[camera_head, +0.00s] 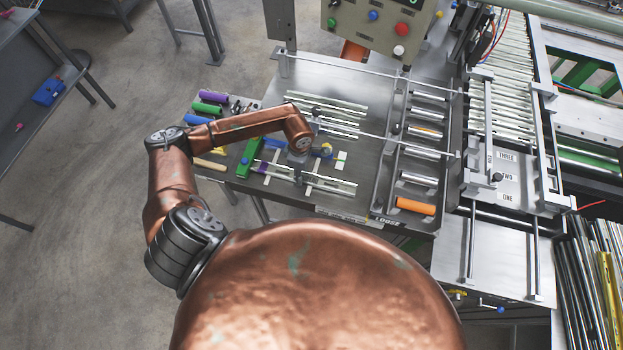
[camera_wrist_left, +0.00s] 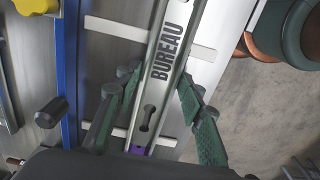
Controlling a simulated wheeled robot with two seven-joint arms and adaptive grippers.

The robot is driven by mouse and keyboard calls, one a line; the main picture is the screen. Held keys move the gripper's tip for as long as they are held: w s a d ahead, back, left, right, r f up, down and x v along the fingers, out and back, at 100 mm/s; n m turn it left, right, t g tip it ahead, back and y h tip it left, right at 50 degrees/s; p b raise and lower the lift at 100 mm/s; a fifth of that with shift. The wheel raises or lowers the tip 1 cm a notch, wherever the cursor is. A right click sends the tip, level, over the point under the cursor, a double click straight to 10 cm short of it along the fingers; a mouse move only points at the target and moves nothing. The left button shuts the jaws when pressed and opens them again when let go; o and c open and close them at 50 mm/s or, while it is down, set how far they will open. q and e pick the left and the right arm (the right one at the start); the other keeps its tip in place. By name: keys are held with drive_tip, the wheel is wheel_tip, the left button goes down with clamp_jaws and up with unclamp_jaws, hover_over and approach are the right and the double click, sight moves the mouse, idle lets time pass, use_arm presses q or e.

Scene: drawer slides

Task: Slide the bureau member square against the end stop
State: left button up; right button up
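The bureau member (camera_wrist_left: 168,68) is a long pale metal channel with BUREAU printed on it and a keyhole slot near its lower end, in the left wrist view. A purple patch (camera_wrist_left: 138,150) shows at that lower end. My left gripper (camera_wrist_left: 158,82) has its green-padded fingers on either side of the member. A gap shows at the left finger; contact at the right finger is unclear. In the head view my left gripper (camera_head: 298,158) is low over the bench, largely hidden by its arm. I cannot make out the end stop for certain. My right gripper is not in view.
A blue rail (camera_wrist_left: 70,60), a black knob (camera_wrist_left: 50,112) and a yellow knob (camera_wrist_left: 36,5) lie left of the member. White strips (camera_wrist_left: 205,52) cross beneath it. The metal bench (camera_head: 375,110) holds several slides, a green block (camera_head: 249,157) and rollers (camera_head: 415,206).

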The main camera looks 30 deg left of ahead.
use_arm(q)
drive_tip(key=shift+o, duration=0.8)
drive_tip(key=shift+d, duration=0.15)
drive_tip(key=shift+r, duration=0.1)
wheel_tip(320, 180, up, 7)
drive_tip(key=p, duration=0.3)
drive_tip(key=shift+w, duration=0.1)
